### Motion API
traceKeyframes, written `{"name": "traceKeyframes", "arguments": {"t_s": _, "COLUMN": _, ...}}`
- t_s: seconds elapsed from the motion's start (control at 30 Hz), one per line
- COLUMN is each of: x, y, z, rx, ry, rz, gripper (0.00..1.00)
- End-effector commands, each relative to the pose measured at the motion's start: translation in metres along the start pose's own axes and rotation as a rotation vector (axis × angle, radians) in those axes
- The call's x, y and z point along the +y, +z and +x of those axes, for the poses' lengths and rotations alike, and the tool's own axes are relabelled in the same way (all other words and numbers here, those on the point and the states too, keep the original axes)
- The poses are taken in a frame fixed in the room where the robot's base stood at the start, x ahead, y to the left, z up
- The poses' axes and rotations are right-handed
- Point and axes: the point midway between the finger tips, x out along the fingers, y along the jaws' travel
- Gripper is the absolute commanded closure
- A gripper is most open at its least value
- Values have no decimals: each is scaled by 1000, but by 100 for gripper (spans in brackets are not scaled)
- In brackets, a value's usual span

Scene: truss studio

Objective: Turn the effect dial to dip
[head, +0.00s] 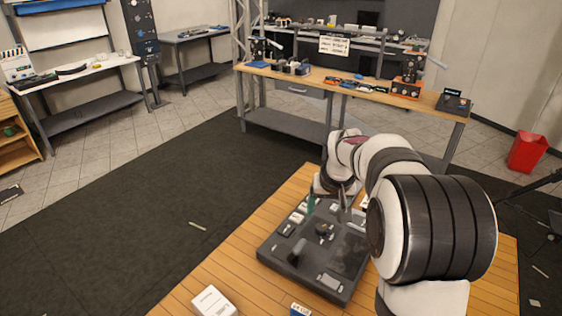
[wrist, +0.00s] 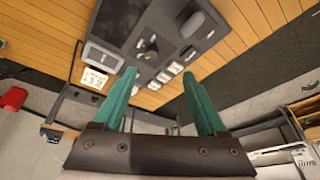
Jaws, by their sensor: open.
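A dark grey control panel (head: 273,250) lies on the wooden table. A small dark round knob, which looks like the effect dial (head: 323,229), stands near the panel's middle; it also shows in the wrist view (wrist: 149,51). Its pointer and any markings are too small to read. My gripper (wrist: 160,73) has two teal fingers set wide apart with nothing between them. In the wrist view the knob appears beyond the fingertips, towards the left finger. In the head view my gripper is above the panel's far side, partly hidden by my arm.
A dark lever (head: 297,251) stands at the panel's left front, and several pale buttons (head: 299,217) line its left side. A white box (head: 213,302) lies on the table (head: 190,283) at the front. A printed white card (wrist: 94,78) lies beside the panel.

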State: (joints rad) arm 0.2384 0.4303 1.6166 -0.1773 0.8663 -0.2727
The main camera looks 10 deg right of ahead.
Motion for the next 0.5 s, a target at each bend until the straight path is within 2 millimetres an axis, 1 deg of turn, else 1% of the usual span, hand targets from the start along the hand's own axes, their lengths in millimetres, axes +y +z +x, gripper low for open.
{"name": "traceKeyframes", "arguments": {"t_s": 0.03, "x": 8, "y": -13, "z": 14, "rx": 16, "ry": 9, "rz": -12, "gripper": 26}}
{"name": "traceKeyframes", "arguments": {"t_s": 0.1, "x": 15, "y": -25, "z": 26, "rx": 36, "ry": 17, "rz": -27, "gripper": 26}}
{"name": "traceKeyframes", "arguments": {"t_s": 0.13, "x": 16, "y": -27, "z": 29, "rx": 40, "ry": 19, "rz": -31, "gripper": 26}}
{"name": "traceKeyframes", "arguments": {"t_s": 0.17, "x": 16, "y": -28, "z": 33, "rx": 42, "ry": 20, "rz": -33, "gripper": 26}}
{"name": "traceKeyframes", "arguments": {"t_s": 0.27, "x": 17, "y": -28, "z": 52, "rx": 39, "ry": 20, "rz": -34, "gripper": 26}}
{"name": "traceKeyframes", "arguments": {"t_s": 0.5, "x": 18, "y": -30, "z": 124, "rx": 38, "ry": 19, "rz": -33, "gripper": 26}}
